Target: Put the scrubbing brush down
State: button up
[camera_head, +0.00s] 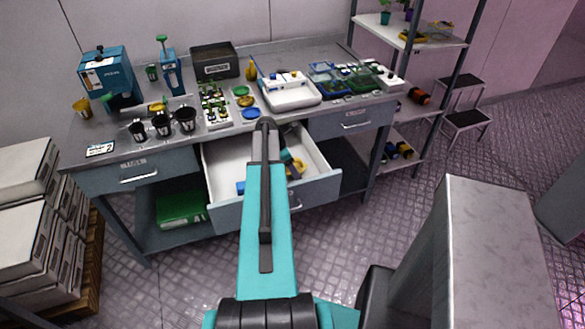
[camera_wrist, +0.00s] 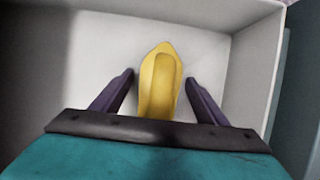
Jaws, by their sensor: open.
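A yellow, long, pointed thing, seemingly the scrubbing brush (camera_wrist: 160,80), lies in the white-lined open drawer (camera_wrist: 210,22). My gripper (camera_wrist: 160,76) is open above it, one dark finger on each side. Gaps show between the fingers and the yellow thing, and its near end is hidden behind my gripper. In the head view the drawer (camera_head: 222,161) is pulled out under the middle of the bench. A bit of yellow (camera_head: 298,164) shows inside it, beside my arm, which hides part of the drawer.
A small blue thing (camera_head: 240,187) lies at the drawer's front left. The bench top (camera_head: 290,50) holds black cups, a white tray (camera_head: 290,95), seedling trays and a blue box (camera_head: 107,73). A shelf rack (camera_head: 440,42) stands at the right, stacked white boxes (camera_head: 28,225) at the left.

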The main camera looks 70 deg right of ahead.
jog(key=shift+r, duration=0.15)
jog(key=shift+b+v, duration=1.6)
jog(key=shift+v, duration=4.3)
jog(key=shift+w, duration=0.1)
